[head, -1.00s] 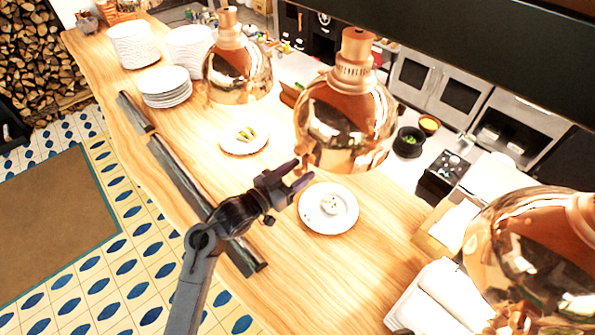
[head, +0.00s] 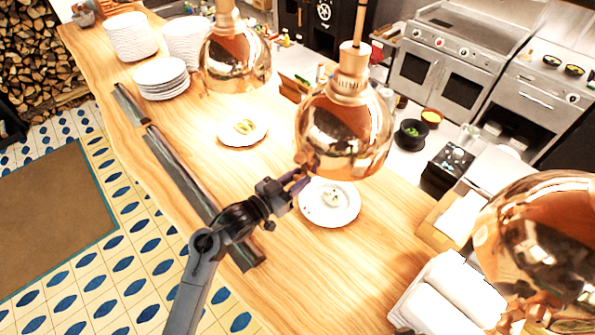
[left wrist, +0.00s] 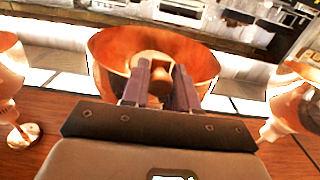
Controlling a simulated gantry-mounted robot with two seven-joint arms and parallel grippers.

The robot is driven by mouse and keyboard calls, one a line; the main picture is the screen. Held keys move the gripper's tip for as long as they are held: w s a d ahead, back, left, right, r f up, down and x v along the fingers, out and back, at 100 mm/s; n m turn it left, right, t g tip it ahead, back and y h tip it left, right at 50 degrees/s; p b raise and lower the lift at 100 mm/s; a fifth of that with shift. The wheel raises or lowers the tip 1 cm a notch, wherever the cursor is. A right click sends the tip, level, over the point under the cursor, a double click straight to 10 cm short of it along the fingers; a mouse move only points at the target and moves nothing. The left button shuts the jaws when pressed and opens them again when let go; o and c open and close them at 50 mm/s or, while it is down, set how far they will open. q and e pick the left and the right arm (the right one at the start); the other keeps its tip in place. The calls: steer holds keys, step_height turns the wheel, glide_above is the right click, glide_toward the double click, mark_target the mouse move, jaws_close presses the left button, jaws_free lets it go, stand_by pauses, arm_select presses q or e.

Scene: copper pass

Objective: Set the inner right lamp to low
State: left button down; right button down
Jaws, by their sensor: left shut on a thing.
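Three copper dome lamps hang over the wooden counter in the head view: a left one (head: 235,62), a middle one (head: 343,130) and a large near right one (head: 540,240). The middle lamp hangs on a thin rod, lower than the left lamp's rim line. My left gripper (head: 300,183) is at its lower left rim. In the left wrist view the dark fingers (left wrist: 161,88) reach into the lamp's open copper bowl (left wrist: 205,62) and close on a tan knob (left wrist: 158,78) there. My right gripper is not seen.
A plate with food (head: 335,212) lies below the middle lamp, and another plate (head: 240,138) further left. White plate stacks (head: 130,38) stand at the far left. Neighbouring lamps (left wrist: 8,85) flank the bowl in the wrist view.

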arm_select(q)
steer(key=shift+f, duration=0.6)
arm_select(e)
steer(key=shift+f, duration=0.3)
arm_select(q)
steer(key=c, duration=0.9)
jaws_free()
steer(key=shift+c, duration=0.2)
steer(key=shift+r, duration=0.15)
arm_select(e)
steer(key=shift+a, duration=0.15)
